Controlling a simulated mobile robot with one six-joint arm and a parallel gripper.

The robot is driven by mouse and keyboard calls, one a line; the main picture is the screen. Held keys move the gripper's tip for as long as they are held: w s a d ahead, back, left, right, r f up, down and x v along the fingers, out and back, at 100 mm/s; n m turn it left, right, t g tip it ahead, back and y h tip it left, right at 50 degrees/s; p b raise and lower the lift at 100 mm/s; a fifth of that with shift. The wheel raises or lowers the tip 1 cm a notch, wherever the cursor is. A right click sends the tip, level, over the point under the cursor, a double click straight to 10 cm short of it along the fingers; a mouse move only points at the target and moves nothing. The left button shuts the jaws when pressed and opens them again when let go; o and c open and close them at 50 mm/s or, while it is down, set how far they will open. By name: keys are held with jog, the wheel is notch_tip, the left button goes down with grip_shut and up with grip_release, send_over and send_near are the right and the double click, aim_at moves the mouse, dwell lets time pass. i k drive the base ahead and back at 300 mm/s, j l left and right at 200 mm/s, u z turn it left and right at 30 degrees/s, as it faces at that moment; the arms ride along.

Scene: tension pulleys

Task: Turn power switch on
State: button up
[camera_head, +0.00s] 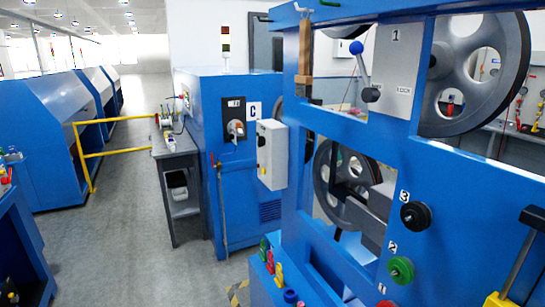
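A blue cabinet (212,185) marked "C" stands left of centre. On its front is a black plate with a grey rotary handle (235,130), which looks like a power switch. The lettering on the plate is too small to read surely, so I cannot tell whether it is on or off. A light grey control box (272,154) with small knobs is fixed beside it, at the cabinet's right. My gripper is not in view.
A large blue machine frame (440,190) with grey pulleys (475,70), a blue-knobbed lever (361,65) and numbered knobs (415,215) fills the right. A grey side table (175,145) and yellow rail (115,150) stand left. Open grey floor (120,240) lies at left.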

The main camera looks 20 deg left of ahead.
aim_at(261, 139)
jog(key=i+j, duration=0.1)
jog(key=j, duration=0.35)
jog(key=i+j, duration=0.15)
jog(key=j, duration=0.35)
jog(key=i+j+z, duration=0.1)
jog(key=j, duration=0.35)
jog(key=i+j, duration=0.15)
jog(key=j, duration=0.35)
jog(key=i+j, duration=0.1)
jog(key=j, duration=0.4)
jog(key=i+j+z, duration=0.15)
jog(key=i, duration=0.7)
